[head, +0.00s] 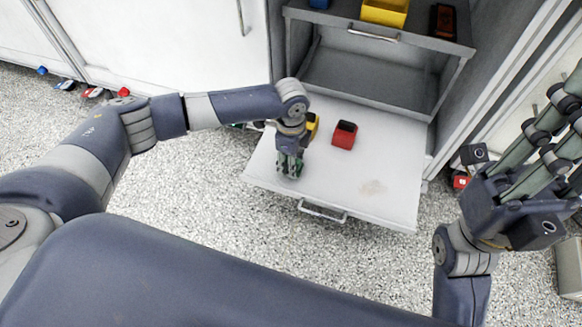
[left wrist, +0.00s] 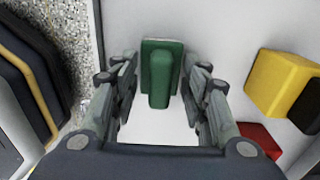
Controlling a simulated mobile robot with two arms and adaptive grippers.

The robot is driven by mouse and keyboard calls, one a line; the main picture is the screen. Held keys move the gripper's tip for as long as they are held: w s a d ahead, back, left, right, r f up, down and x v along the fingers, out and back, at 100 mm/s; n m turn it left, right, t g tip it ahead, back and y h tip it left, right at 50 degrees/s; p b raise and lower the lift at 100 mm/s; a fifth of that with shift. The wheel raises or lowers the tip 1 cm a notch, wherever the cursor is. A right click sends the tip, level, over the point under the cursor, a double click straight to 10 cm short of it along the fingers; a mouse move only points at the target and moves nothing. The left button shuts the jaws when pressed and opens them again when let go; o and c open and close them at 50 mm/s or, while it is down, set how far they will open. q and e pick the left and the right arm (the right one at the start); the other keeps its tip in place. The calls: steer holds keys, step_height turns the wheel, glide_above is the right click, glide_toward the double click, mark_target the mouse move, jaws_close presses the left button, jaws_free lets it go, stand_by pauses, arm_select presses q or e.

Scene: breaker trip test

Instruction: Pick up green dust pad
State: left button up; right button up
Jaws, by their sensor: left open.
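The green dust pad (left wrist: 160,75) shows in the left wrist view as a flat green plate with a raised green grip. It lies on the pale pulled-out shelf (head: 385,190). My left gripper (left wrist: 160,95) is open, with its fingers on either side of the pad and a visible space between. In the head view my left gripper (head: 290,167) points down over the shelf's left part and hides most of the pad. My right gripper (head: 530,165) is at the right of the head view, away from the shelf.
A red block (head: 344,135) and a partly hidden yellow block (head: 312,126) stand on the shelf close to my left gripper. The upper shelf holds a yellow bin (head: 385,11) and a dark red item (head: 443,21). The shelf's front right is clear apart from a stain.

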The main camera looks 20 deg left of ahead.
arm_select(q)
jaws_close()
stand_by(0.4)
